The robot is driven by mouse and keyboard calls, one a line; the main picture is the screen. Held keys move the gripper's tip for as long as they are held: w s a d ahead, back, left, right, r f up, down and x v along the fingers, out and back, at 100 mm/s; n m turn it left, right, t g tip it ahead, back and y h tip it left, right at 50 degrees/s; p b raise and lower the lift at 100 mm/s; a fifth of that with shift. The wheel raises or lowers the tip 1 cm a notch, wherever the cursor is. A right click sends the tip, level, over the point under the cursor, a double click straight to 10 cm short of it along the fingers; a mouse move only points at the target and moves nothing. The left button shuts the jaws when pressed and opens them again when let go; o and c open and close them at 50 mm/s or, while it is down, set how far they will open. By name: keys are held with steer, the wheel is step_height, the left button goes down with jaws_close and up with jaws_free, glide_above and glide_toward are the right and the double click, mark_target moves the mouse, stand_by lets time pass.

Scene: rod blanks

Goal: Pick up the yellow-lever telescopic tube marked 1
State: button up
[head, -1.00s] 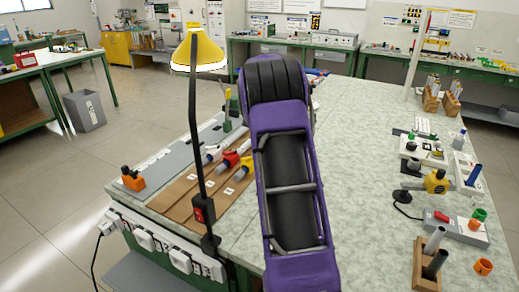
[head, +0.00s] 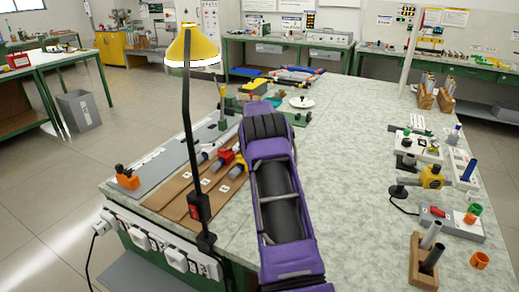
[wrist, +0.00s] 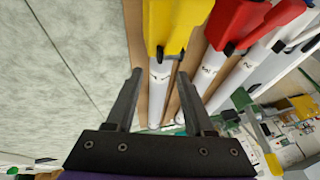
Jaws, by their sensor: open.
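A telescopic tube with a yellow lever (wrist: 166,22) and a white shaft (wrist: 159,92) lies on a brown board in the wrist view. My gripper (wrist: 159,75) is open and empty. Its two fingers show on either side of the white shaft; I cannot tell how far above it they are. The mark on the shaft is too small to read.
Numbered brown boards (head: 178,208) lie under the tubes. A yellow lamp (head: 192,48) on a dark post stands at the near bench edge. An orange block (head: 127,181) sits left. Fixtures and a rod holder (head: 423,268) stand right. The bench middle is clear.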

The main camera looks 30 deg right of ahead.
steer(key=shift+x, duration=1.55)
steer(key=shift+r, duration=0.1)
steer(key=c, duration=0.7)
